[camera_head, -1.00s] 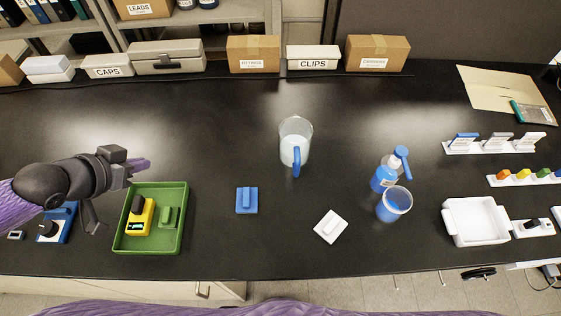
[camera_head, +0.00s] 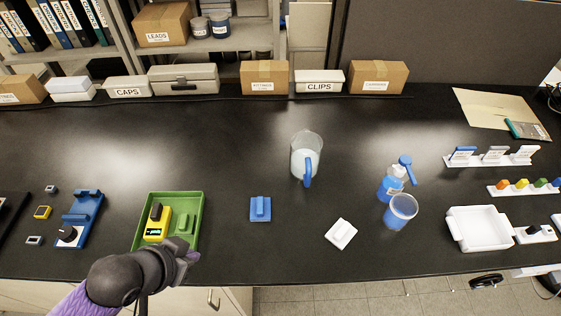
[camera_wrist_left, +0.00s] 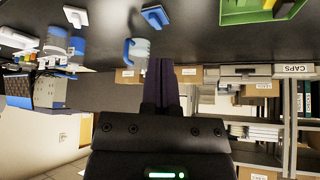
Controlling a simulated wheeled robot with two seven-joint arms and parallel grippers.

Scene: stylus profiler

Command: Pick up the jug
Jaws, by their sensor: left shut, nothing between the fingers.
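The jug (camera_head: 304,158) is clear, with a blue handle facing me. It stands upright on the black bench, in the middle of the head view. It also shows upside down in the left wrist view (camera_wrist_left: 139,52), just left of the fingers. My left gripper (camera_head: 190,257) is shut and empty, at the near edge of the green tray, well left of and nearer to me than the jug. Its closed dark fingers show in the left wrist view (camera_wrist_left: 161,82), apart from the jug. My right gripper is not in view.
The green tray (camera_head: 196,212) holds a yellow meter. A blue block (camera_head: 260,209) and a white block (camera_head: 341,233) lie in front of the jug. Boxes (camera_head: 264,78) line the back.

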